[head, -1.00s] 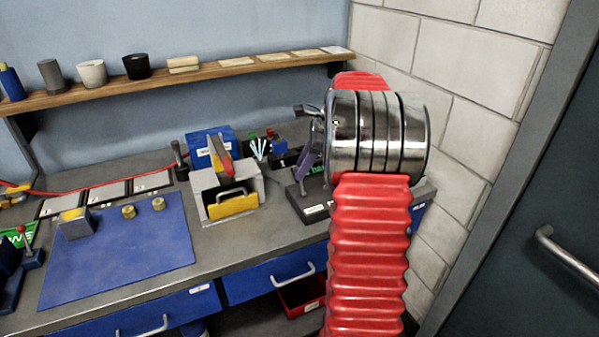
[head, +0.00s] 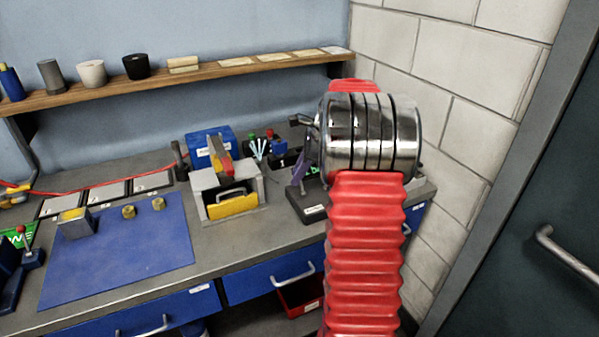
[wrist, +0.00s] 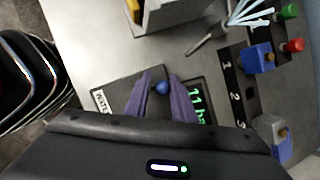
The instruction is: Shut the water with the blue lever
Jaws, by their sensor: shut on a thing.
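In the head view the dark unit (head: 307,196) sits at the bench's right end. There my arm hides the lever, and only a purple finger (head: 299,172) of my gripper shows.
A grey box with a yellow front (head: 232,206) stands left of the unit. Blue and grey fittings (wrist: 257,58) on a numbered black strip are close right in the wrist view. A blue mat (head: 120,245) covers the left bench; a block wall is at right.

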